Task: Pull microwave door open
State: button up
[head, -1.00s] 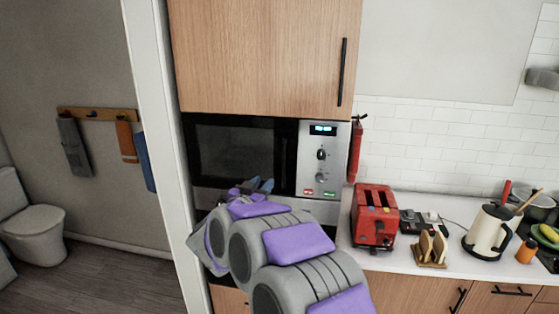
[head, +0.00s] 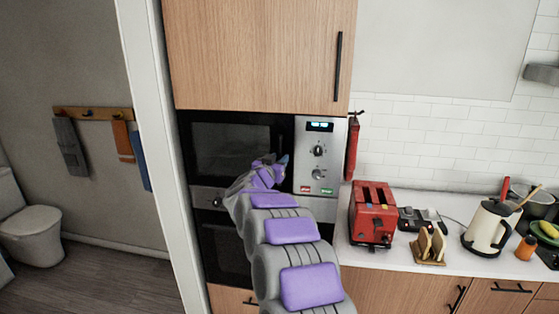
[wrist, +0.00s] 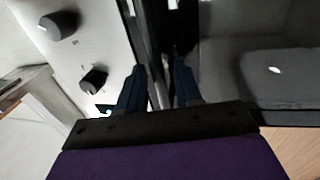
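The microwave (head: 233,152) is built into the wooden cabinet column, and its dark glass door looks shut. The door's dark vertical handle (head: 283,140) runs along its right edge, beside the silver control panel (head: 318,160). My gripper (head: 277,161) is in front of the door near this handle. In the wrist view, the two blue fingers of my gripper (wrist: 158,88) stand apart, pointing at the door's edge. A dark upright bar (wrist: 150,45), seemingly the handle, lies in line with the gap between them. I cannot tell whether the fingers touch it.
A red toaster (head: 373,213) stands on the white counter to the right, with a toast rack (head: 431,243) and a kettle (head: 490,228) further right. A cabinet door (head: 255,55) is above, and a doorway wall edge (head: 150,150) is at left.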

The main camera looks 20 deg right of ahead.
jog(key=shift+w+d, duration=0.45)
jog(key=shift+d, duration=0.15)
jog(key=shift+a, duration=0.15)
jog(key=shift+c, duration=0.5)
jog(key=shift+r, duration=0.1)
grip_shut()
